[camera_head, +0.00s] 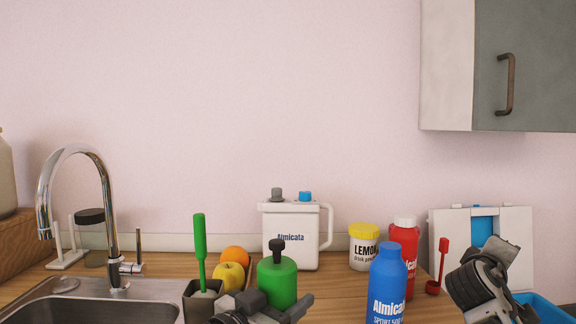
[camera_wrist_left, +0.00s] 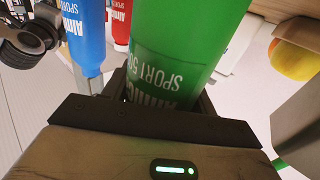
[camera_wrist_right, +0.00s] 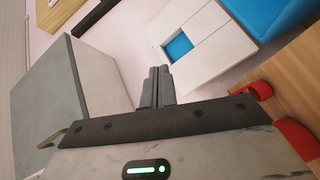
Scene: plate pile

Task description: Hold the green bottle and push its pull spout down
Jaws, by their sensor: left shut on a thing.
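The green bottle (camera_head: 278,285) stands upright at the front middle, with a dark pull spout (camera_head: 277,246) on top; a narrow neck shows beneath the spout's wider tip. My left gripper (camera_head: 276,311) is shut around the bottle's body. In the left wrist view the green bottle (camera_wrist_left: 190,50) sits between the two fingers, its lettering showing; its spout is out of that view. My right gripper (camera_head: 507,258) is raised at the right, well apart from the bottle. In the right wrist view its fingers (camera_wrist_right: 157,87) are together with nothing between them.
A blue bottle (camera_head: 388,284) stands right of the green one, with a red bottle (camera_head: 404,258) and lemon tub (camera_head: 362,248) behind. A white jug (camera_head: 291,238) stands behind. Fruit (camera_head: 229,275), a green-handled brush (camera_head: 200,248) and the sink (camera_head: 95,302) are left. A wall cabinet (camera_head: 525,65) hangs upper right.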

